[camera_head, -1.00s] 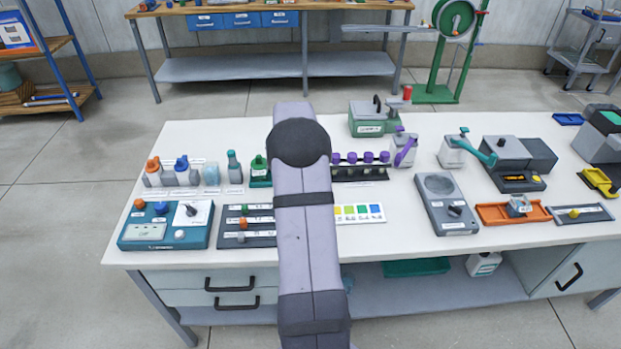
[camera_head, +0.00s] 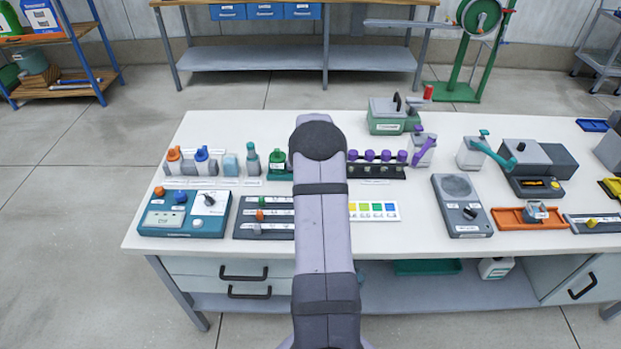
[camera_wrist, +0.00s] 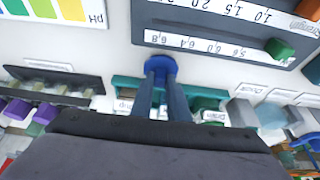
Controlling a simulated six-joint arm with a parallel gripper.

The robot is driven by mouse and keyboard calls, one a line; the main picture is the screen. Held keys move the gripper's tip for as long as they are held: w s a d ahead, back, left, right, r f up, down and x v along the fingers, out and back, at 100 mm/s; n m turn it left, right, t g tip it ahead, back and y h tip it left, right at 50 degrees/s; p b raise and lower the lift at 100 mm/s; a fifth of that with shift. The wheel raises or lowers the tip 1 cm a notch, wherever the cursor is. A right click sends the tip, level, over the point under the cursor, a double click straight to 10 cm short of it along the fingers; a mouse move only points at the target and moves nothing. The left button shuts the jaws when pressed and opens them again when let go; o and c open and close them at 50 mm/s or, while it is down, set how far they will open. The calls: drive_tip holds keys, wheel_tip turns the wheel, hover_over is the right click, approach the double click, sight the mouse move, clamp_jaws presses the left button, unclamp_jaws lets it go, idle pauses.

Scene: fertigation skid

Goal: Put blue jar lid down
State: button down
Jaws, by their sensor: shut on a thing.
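The blue jar lid (camera_wrist: 161,66) is between the fingertips of my gripper (camera_wrist: 161,80) in the wrist view. My gripper is shut on it. The lid is seen over the white bench top, by the edge of the dark slider panel (camera_wrist: 208,47). A teal holder (camera_wrist: 125,83) lies just behind the fingers. I cannot tell whether the lid touches the bench. In the head view my own arm hides the gripper and the lid.
A color chart (camera_head: 374,211) lies right of my arm, and a rack of purple-capped vials (camera_head: 376,170) stands behind it. Capped bottles (camera_head: 202,162) and a teal meter box (camera_head: 184,213) are at left. Bare bench shows between the chart and the grey scale (camera_head: 461,205).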

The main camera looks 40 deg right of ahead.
drive_tip(key=shift+f, duration=0.1)
drive_tip(key=c, duration=2.1)
unclamp_jaws()
drive_tip(key=shift+f, duration=0.1)
drive_tip(key=o, duration=0.4)
drive_tip(key=shift+r, duration=0.35)
drive_tip(key=b+v, duration=0.2)
drive_tip(key=v, duration=1)
drive_tip(key=shift+w, duration=0.1)
drive_tip(key=shift+f, duration=0.1)
